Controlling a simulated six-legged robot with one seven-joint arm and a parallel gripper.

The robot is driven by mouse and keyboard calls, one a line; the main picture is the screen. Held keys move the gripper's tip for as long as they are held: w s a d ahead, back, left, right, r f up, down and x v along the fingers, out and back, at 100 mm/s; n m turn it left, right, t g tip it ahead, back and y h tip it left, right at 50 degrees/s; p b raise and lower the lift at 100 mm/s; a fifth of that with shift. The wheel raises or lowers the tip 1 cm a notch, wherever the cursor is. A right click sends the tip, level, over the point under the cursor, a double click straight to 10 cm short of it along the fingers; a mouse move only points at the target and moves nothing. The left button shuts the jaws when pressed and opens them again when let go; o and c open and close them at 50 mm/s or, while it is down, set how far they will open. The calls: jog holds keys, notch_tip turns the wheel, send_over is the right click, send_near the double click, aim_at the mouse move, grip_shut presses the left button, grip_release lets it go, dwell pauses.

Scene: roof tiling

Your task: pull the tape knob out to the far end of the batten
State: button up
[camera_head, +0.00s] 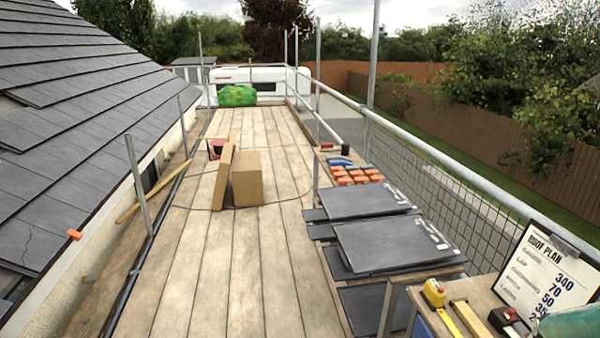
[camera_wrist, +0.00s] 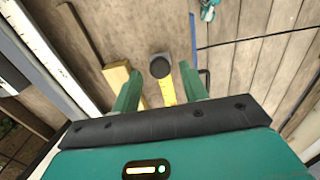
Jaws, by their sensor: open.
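My gripper (camera_wrist: 160,69) is open in the wrist view, with one green finger on each side of the tape knob. The knob (camera_wrist: 160,67) is dark and round, on a grey end piece of the yellow tape (camera_wrist: 167,92). It lies between the fingertips in the picture; I see no contact and cannot tell the height gap. The pale wooden batten (camera_wrist: 117,75) lies left of the tape, partly behind the left finger. In the head view, the yellow tape case (camera_head: 433,292) and the batten (camera_head: 471,320) are at the lower right. The gripper's fingers do not show there.
A clipboard (camera_head: 543,277) reading ROOF PLAN stands at the right of the bench. A red and black item (camera_head: 508,320) lies near the batten. Dark slates (camera_head: 390,245) are stacked beyond. Cardboard boxes (camera_head: 247,180) stand on the otherwise mostly clear deck.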

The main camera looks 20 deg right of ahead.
jog(key=shift+r, duration=2.55)
jog(key=shift+w+a+r, duration=0.15)
jog(key=shift+w, duration=0.05)
jog(key=w+a+r+h, duration=0.1)
jog(key=w+a+r, duration=0.3)
jog(key=a, duration=0.3)
jog(key=w+a+r+n+t+h, duration=0.1)
jog(key=w+a+r, duration=0.4)
jog(key=a, duration=0.2)
jog(key=w+a+r+h, duration=0.1)
jog(key=w+a+r, duration=0.3)
jog(key=a, duration=0.3)
jog(key=s+a+r+t+y, duration=0.1)
jog(key=s+a+r+t, duration=0.1)
jog(key=a, duration=0.9)
jog(key=s+a+r+t+y, duration=0.1)
jog(key=a+r, duration=0.4)
jog(key=a, duration=0.6)
jog(key=shift+s+r+n+t+y, duration=0.15)
jog(key=shift+s+n+t+y, duration=0.3)
jog(key=shift+t, duration=0.35)
